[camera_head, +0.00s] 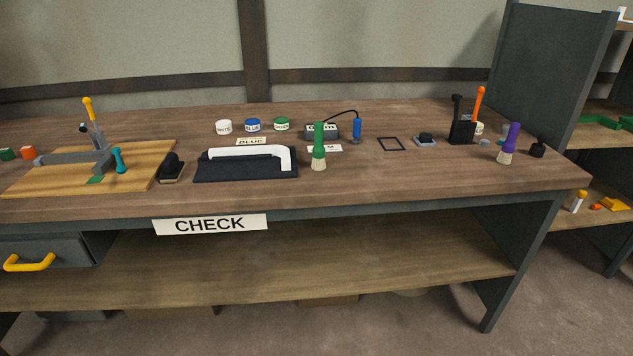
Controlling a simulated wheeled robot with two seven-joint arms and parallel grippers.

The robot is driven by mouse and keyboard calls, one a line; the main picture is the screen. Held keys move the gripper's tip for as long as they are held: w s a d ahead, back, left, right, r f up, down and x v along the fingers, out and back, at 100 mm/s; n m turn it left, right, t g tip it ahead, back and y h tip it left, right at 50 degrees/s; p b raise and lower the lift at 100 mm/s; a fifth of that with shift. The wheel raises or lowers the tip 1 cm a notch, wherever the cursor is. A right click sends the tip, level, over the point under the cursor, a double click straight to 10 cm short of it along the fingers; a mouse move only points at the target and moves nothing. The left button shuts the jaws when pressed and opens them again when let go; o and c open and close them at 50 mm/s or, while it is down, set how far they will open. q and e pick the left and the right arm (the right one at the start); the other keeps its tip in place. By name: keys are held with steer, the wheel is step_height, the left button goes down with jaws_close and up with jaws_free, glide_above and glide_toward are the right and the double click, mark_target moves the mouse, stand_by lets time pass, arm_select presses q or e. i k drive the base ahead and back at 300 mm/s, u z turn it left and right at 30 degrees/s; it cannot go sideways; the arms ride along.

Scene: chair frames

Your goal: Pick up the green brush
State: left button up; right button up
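The green brush (319,146) stands upright on the wooden workbench (370,179), bristles down and green handle up. It is near the middle of the bench, just right of a black tray holding a white bent part. Nothing touches its handle. Neither of my grippers shows in the head view.
A black tray with a white part (245,163) stands left of the brush. Behind it are a grey device with a blue tool (357,128) and small labelled pots (281,124). A purple brush (508,144) stands at right. The bench front before the green brush is clear.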

mark_target(318, 164)
steer(key=u, duration=0.3)
steer(key=k, duration=0.35)
steer(key=z, duration=1.15)
steer(key=i, duration=0.95)
steer(key=u, duration=0.05)
